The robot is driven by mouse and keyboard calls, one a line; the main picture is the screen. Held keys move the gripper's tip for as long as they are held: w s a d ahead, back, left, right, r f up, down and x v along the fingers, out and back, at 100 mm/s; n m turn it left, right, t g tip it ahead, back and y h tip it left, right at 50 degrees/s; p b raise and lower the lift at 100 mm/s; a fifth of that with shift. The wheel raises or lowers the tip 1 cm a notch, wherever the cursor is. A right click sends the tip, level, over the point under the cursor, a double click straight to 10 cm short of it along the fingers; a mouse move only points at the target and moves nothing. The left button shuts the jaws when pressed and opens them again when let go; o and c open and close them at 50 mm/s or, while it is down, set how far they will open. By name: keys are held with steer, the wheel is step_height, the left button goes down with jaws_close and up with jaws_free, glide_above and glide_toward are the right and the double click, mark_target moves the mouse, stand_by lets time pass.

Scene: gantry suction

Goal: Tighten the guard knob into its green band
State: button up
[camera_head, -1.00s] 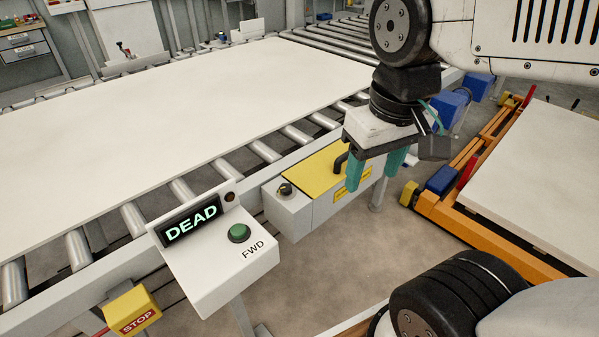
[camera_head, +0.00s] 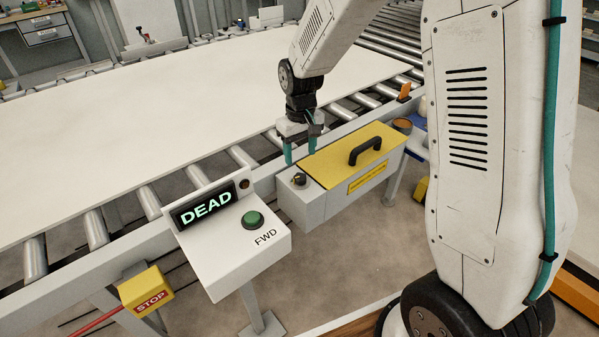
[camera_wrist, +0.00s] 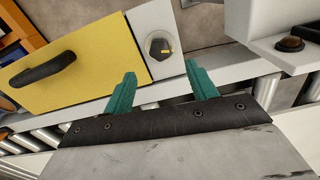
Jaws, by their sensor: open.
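The guard knob (camera_head: 299,179) is a small black knob on the grey end block beside the yellow guard cover (camera_head: 340,150). In the wrist view the knob (camera_wrist: 160,47) sits on a pale round plate, beyond the fingertips and roughly between them. A green band is too small to make out. My gripper (camera_head: 300,158) is above and just behind the knob, its teal fingers pointing down. In the wrist view my gripper (camera_wrist: 158,76) is open and empty, apart from the knob.
The yellow cover has a black handle (camera_head: 367,149) standing up. A control box with a "DEAD" display (camera_head: 205,205) and green FWD button (camera_head: 252,220) stands at front left. A yellow STOP box (camera_head: 146,291) is below it. A large white panel (camera_head: 150,120) lies on the roller conveyor.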

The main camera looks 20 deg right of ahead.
mark_target(300, 176)
step_height(300, 176, down, 8)
steer(key=shift+r, duration=0.1)
stand_by(0.4)
steer(key=c, duration=1)
